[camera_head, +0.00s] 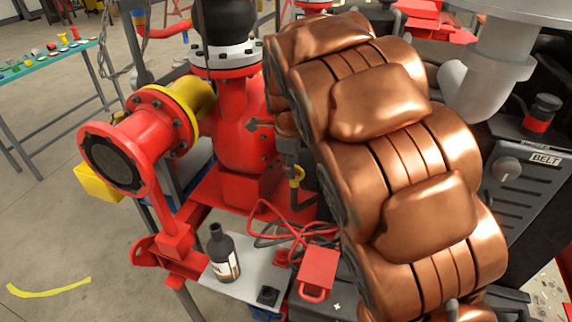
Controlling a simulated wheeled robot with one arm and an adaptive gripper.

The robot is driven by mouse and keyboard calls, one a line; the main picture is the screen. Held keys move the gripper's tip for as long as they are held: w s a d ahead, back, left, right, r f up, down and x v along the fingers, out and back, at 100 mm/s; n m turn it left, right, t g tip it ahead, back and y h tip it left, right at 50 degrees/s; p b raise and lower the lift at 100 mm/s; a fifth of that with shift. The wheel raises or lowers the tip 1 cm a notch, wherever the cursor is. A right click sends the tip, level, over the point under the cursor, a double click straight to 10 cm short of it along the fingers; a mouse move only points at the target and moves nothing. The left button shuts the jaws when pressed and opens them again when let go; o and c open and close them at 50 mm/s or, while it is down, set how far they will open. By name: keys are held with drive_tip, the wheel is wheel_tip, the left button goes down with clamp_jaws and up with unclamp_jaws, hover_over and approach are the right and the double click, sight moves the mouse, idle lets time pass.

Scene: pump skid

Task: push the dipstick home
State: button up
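No dipstick can be told for certain. A small yellow part (297,175) shows beside a dark upright fitting, between the red pump casing (240,128) and my copper-coloured arm; whether it is the dipstick's handle, I cannot tell. My arm fills the middle right of the view, from the top centre down to the bottom edge, and hides what lies behind it. My gripper is not in view.
A red flanged pipe (128,150) juts left. A panel marked BELT (545,159) is at right. Floor is open at lower left.

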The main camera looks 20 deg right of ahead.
wheel_tip(320, 180, up, 12)
drive_tip(key=s+a, duration=0.1)
drive_tip(key=shift+s+f, duration=0.15)
drive_tip(key=shift+s, duration=0.25)
drive_tip(key=shift+a, duration=0.1)
drive_tip(key=s+f+n+g, duration=0.1)
drive_tip(key=s+f+n, duration=0.3)
drive_tip(key=s+n, duration=0.4)
drive_tip(key=s+f+n+g, duration=0.1)
drive_tip(key=s+f+n, duration=0.3)
drive_tip(key=s+n, duration=0.4)
drive_tip(key=s+f+n+g+y, duration=0.1)
drive_tip(key=s+f+n, duration=0.3)
drive_tip(key=s, duration=1.3)
drive_tip(key=n+p, duration=0.1)
drive_tip(key=n, duration=0.3)
drive_tip(key=shift+a+f+n+g, duration=0.15)
drive_tip(key=shift+a+n+g, duration=0.05)
drive_tip(key=shift+n+g, duration=0.1)
